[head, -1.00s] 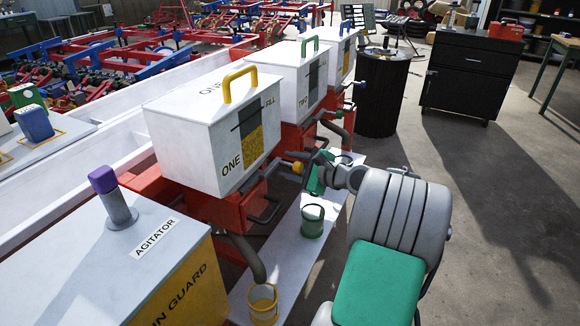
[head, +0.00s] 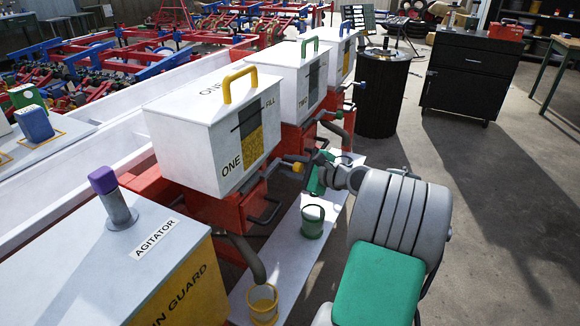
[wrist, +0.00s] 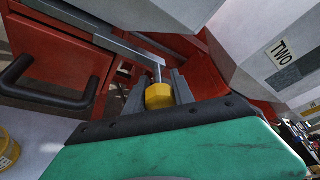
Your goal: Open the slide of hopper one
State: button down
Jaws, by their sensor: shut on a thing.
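Hopper one (head: 205,135) is a white box with a yellow lid handle, marked ONE, on a red base. Its slide (wrist: 125,47) is a grey bar beside the red housing in the wrist view, with a short rod to a yellow knob (wrist: 158,97). The knob (head: 297,167) also shows at the right of the hopper in the head view. My gripper (wrist: 160,88) is shut on the knob, with one grey finger on each side of it. In the head view my gripper (head: 303,166) partly hides the slide's outer end.
Hopper two (head: 300,85) stands just behind, its white wall (wrist: 240,50) close to my gripper. A black handle (wrist: 50,85) sticks out of the red housing at left. A yellow cup (head: 263,303) and a green cup (head: 313,222) stand on the white board below.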

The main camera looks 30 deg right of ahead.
jog(key=shift+s, duration=0.1)
dwell(0.5)
jog(key=s+d+p, duration=0.1)
jog(key=s+p, duration=0.2)
jog(key=s+d+p, duration=0.1)
jog(key=p, duration=0.1)
jog(key=shift+s+d+f, duration=0.15)
jog(key=shift+s+d, duration=0.05)
jog(key=shift+d, duration=0.15)
jog(key=c, duration=1.5)
grip_release()
jog(key=shift+o, duration=0.8)
jog(key=shift+s+d, duration=0.15)
jog(key=shift+s, duration=0.05)
jog(key=shift+o, duration=1.4)
jog(key=shift+w, duration=0.1)
